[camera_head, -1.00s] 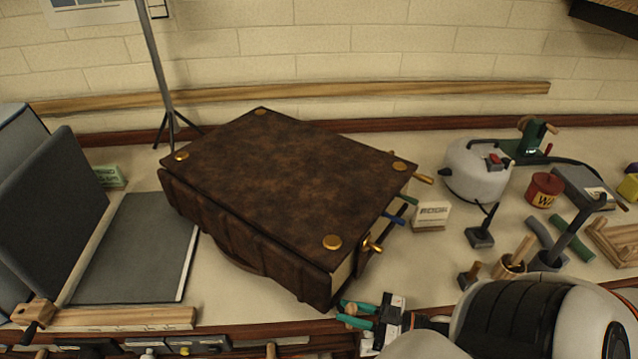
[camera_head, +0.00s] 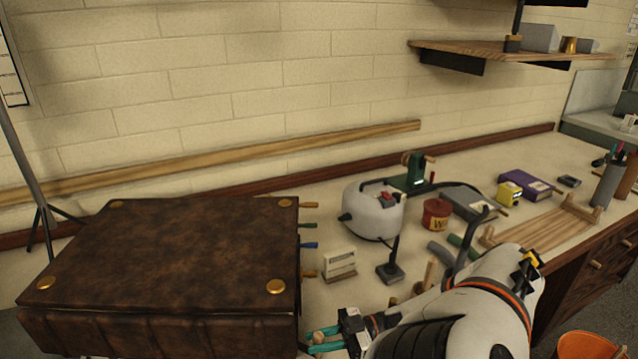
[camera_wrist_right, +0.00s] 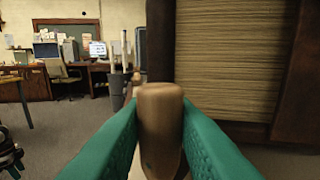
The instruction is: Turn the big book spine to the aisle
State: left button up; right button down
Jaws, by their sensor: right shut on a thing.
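The big book (camera_head: 160,250) lies flat on the bench at the left of the head view, brown leather with brass corner studs. Its ribbed spine (camera_head: 150,335) faces the bottom of the picture. Several coloured handles stick out along its right side. My right gripper (camera_head: 322,341) has teal fingers and is just right of the book's near right corner. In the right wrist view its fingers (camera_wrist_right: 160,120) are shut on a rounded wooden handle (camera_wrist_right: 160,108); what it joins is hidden. The book's page edges (camera_wrist_right: 235,65) stand to the right there. My left gripper is not in view.
A white card block (camera_head: 340,266), a grey kettle-like pot (camera_head: 372,212) and a red tin (camera_head: 436,215) stand right of the book. A stand (camera_head: 35,170) is behind its left side. A wooden rack (camera_head: 540,232) lies farther right.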

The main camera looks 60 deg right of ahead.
jog(key=shift+w+d+r, duration=0.1)
jog(key=shift+w+d, duration=0.05)
jog(key=shift+w, duration=0.1)
jog(key=c, duration=1.5)
grip_release()
jog(key=shift+o, duration=1.3)
jog(key=shift+w, duration=0.1)
jog(key=shift+s, duration=0.3)
jog(key=shift+b+v, duration=0.4)
jog(key=shift+v, duration=3.15)
